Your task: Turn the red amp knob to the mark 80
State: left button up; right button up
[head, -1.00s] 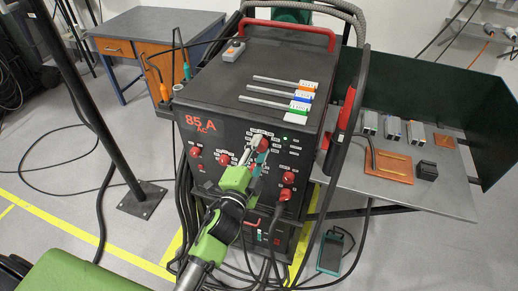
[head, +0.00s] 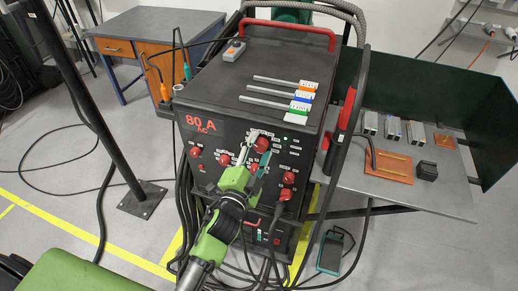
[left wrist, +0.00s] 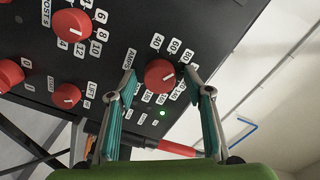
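The red amp knob (left wrist: 159,73) sits on the black front panel of the welding machine, with number labels around it including 40, 60 and 80. It also shows in the head view (head: 262,144). Its white pointer line is small, so I cannot tell its exact direction. My right gripper is out of view.
Other red knobs (left wrist: 72,22) sit close by on the panel. A red handle (left wrist: 176,148) shows below the fingers in the left wrist view. A metal side table (head: 445,200) with blocks stands right of the machine. Cables hang around the machine's front.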

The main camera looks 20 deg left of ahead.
pick_arm(q)
jog(key=s, duration=1.2)
jog(key=shift+a, duration=0.2)
jog(key=s+d+f+n+g, duration=0.15)
jog(key=s+f+g, duration=0.3)
jog(key=f, duration=1.35)
jog(key=s+d+f+n+g, duration=0.1)
jog(key=s+f+n+g, duration=0.3)
jog(key=f, duration=1.3)
jog(key=s+a+f+n+g, duration=0.1)
jog(key=s+a+f+g, duration=0.1)
jog(key=s+f, duration=0.5)
jog(key=s+a+f+n+g, duration=0.2)
jog(key=s+f, duration=0.4)
jog(key=s, duration=0.7)
jog(key=s+a+f+n+g, duration=0.1)
jog(key=s+a+f+g, duration=0.3)
jog(key=s+f, duration=0.3)
jog(key=s, duration=0.3)
jog(key=shift+s+a+f+y, duration=0.25)
jog(key=shift+f+y, duration=0.05)
jog(key=shift+n+g, duration=0.25)
